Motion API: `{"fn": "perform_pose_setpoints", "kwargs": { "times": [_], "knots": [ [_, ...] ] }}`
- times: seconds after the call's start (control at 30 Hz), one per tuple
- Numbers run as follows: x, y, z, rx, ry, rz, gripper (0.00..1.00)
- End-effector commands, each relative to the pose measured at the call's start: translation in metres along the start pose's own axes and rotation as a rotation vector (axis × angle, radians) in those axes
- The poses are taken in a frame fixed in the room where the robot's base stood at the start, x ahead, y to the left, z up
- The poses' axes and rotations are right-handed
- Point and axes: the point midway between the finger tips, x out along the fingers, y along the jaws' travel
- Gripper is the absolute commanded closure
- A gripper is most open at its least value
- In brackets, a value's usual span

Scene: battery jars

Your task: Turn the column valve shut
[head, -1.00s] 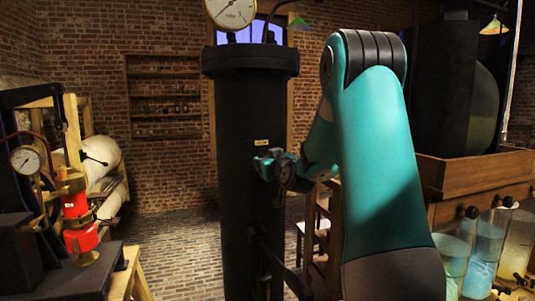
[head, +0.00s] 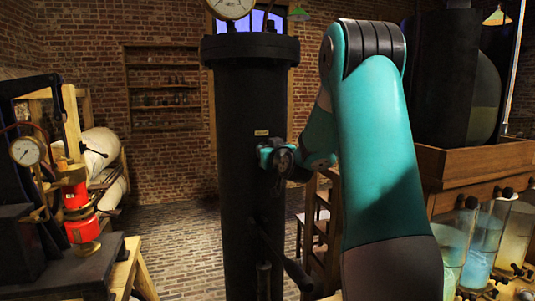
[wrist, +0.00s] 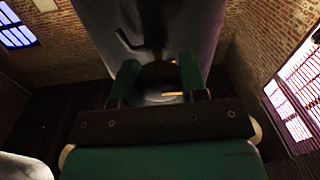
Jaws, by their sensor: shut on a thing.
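The black iron column (head: 237,110) stands upright in the middle of the head view, with a small pale label above the place where I grip. My teal gripper (head: 272,156) is at the column's front, at mid-height. In the wrist view, my gripper's two teal fingers (wrist: 158,76) are closed around a dark rounded part, which I take to be the column valve (wrist: 158,70). The column's dark surface rises behind it. My fingers and wrist hide most of the valve in the head view, so its angle cannot be told.
A long dark lever (head: 287,262) sticks out from the column below my gripper. A red fitting with a gauge (head: 26,151) stands on the left bench. Glass jars (head: 487,238) line the wooden bench at right. Brick floor (head: 172,230) is open left of the column.

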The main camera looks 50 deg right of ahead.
Motion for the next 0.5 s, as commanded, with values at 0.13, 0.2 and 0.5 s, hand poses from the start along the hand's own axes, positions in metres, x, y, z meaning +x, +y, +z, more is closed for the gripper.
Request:
{"fn": "perform_pose_setpoints", "kwargs": {
  "times": [0.13, 0.2, 0.5],
  "knots": [
    [0.0, -0.0012, 0.0029, 0.088, 0.009, -0.002, 0.84],
    [0.0001, -0.0012, 0.0033, 0.143, 0.013, -0.001, 0.84],
    [-0.0001, -0.0007, 0.0032, 0.422, 0.034, 0.002, 0.84]
  ]
}}
